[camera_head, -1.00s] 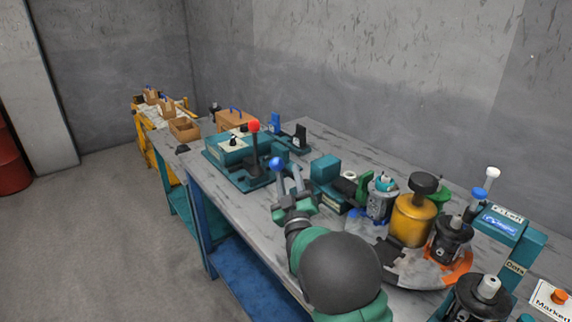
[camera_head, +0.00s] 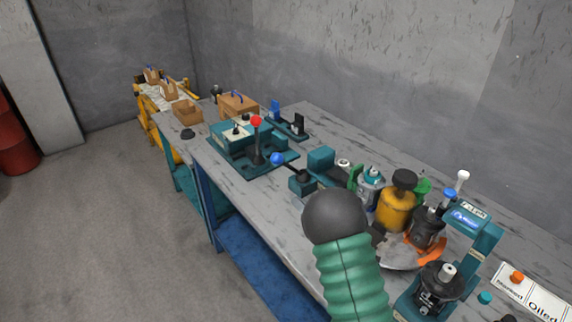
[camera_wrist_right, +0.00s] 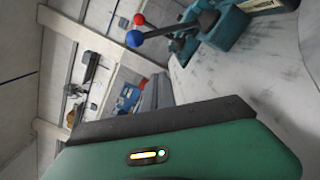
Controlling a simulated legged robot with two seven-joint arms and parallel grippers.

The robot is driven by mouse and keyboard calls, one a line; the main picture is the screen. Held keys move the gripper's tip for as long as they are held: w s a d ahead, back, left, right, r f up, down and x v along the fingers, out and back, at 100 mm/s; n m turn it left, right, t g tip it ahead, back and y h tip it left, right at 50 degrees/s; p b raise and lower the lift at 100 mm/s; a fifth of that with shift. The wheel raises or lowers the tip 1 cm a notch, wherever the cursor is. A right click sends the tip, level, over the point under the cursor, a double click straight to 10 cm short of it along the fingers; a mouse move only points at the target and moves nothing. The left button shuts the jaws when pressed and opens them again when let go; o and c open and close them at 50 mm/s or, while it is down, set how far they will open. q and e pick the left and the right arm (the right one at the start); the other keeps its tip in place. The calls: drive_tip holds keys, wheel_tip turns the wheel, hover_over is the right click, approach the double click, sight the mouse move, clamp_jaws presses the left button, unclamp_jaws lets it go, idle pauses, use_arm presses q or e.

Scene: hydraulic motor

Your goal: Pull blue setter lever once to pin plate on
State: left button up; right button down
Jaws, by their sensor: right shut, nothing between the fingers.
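The blue setter lever (camera_head: 290,166) is a thin dark rod with a blue ball at its left end. It leans left and low from a small teal base (camera_head: 302,183) on the bench. In the right wrist view the blue ball (camera_wrist_right: 134,38) shows at the upper left, well apart from the gripper. My right gripper (camera_head: 378,234) is mostly hidden behind my own arm in the head view. It is shut and empty, right of the lever and clear of it. I cannot pick out the plate or its pin with certainty. My left gripper is not in view.
A red-knobbed lever (camera_head: 256,140) stands on a teal unit left of the blue lever. A yellow cylinder (camera_head: 396,210), dark motor parts (camera_head: 428,228) and a round turntable (camera_head: 400,262) crowd the right. Bare bench top (camera_head: 240,186) shows at the front left.

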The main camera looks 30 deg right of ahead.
sight(287, 164)
drive_tip(key=w+d+r, duration=0.2)
drive_tip(key=w, duration=0.9)
drive_tip(key=shift+d+r, duration=0.2)
drive_tip(key=shift+d, duration=0.2)
drive_tip(key=shift+r, duration=0.1)
drive_tip(key=shift+w+d+r+m+p, duration=0.15)
drive_tip(key=shift+d+r+m+p, duration=0.15)
drive_tip(key=shift+d+r+m, duration=0.65)
drive_tip(key=d+r+m, duration=0.2)
drive_tip(key=d+m, duration=0.3)
drive_tip(key=shift+w+d+r, duration=0.2)
drive_tip(key=shift+d+r, duration=0.05)
drive_tip(key=shift+r, duration=0.05)
drive_tip(key=shift+m, duration=0.25)
